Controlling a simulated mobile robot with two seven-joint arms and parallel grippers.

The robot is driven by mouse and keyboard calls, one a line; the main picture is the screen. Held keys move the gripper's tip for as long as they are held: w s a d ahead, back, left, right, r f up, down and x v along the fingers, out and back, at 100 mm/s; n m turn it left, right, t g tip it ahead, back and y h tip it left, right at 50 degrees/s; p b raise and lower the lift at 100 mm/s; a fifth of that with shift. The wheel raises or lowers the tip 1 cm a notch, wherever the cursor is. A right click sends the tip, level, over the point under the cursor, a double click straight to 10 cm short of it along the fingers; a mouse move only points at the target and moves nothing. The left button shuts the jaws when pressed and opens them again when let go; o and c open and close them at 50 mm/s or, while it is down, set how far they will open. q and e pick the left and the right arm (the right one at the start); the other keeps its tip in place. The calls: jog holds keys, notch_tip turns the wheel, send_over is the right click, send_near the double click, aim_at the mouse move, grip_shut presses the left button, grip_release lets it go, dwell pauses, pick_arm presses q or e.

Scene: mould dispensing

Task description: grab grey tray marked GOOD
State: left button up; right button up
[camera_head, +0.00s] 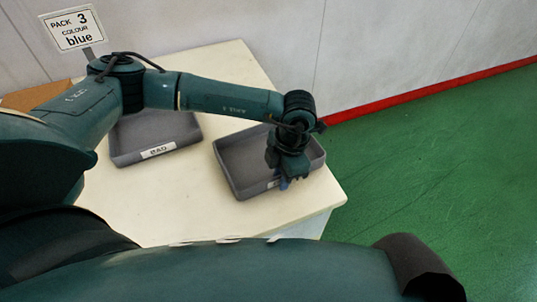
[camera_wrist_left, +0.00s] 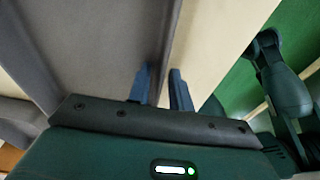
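A grey tray (camera_head: 232,158) sits at the right front of the cream table. Its white label (camera_head: 272,184) is mostly hidden behind my left gripper, so I cannot read it. My left gripper (camera_head: 284,183) points down at this tray's front wall. In the left wrist view, the blue fingers (camera_wrist_left: 160,85) stand apart, one on the tray's inner side and one on the outer side over the table. The tray's grey floor (camera_wrist_left: 105,50) fills the left of that view. A gap shows between the fingers. My right gripper is not in view.
A second grey tray (camera_head: 184,131), labelled BAD, lies to the left, partly behind my left arm. A sign (camera_head: 72,28) reading "PACK 3 COLOUR blue" stands at the back left. The table (camera_head: 170,205) is bare in front of the trays. Green floor (camera_head: 430,150) is clear on the right.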

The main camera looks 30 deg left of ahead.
pick_arm(q)
grip_shut()
jog(key=shift+r, duration=0.1)
